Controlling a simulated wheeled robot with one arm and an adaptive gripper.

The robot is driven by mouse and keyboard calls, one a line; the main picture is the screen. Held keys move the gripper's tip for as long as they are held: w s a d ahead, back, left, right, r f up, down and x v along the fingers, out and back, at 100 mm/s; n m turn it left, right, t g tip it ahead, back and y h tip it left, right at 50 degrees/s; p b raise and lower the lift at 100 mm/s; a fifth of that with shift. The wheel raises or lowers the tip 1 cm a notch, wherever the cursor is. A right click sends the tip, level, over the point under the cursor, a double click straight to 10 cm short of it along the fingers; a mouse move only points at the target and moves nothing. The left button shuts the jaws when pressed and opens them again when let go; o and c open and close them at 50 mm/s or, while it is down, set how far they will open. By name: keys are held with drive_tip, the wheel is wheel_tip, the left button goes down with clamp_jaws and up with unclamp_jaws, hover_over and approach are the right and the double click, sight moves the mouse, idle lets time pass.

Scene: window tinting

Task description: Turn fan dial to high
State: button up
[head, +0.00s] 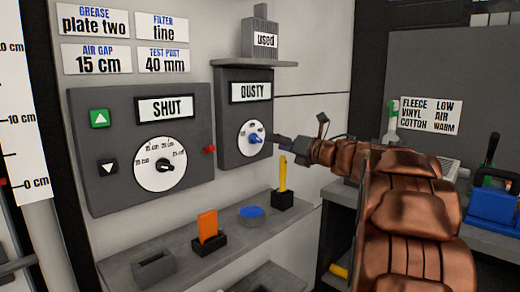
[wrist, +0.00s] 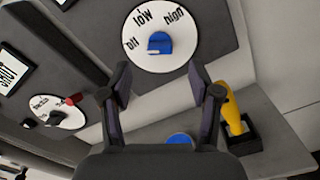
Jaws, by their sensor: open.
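The fan dial is a blue knob (wrist: 160,43) on a white round face (wrist: 170,60) marked off, low and high. Its pale mark is on the left side, towards off. In the head view my gripper (head: 278,140) is right beside the dial. I cannot tell whether it touches the knob.
A SHUT panel (head: 100,190) with another dial and a red button (head: 209,149) is to the left. Below, a grey shelf (head: 185,262) holds an orange piece (head: 208,224), a blue disc (head: 251,212) and a yellow tool (head: 283,175). A ledge (head: 280,63) is above the dial panel.

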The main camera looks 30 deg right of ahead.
sight(260, 139)
drive_tip(key=shift+x, duration=3.85)
drive_tip(key=shift+f, duration=0.1)
drive_tip(key=c, duration=1.2)
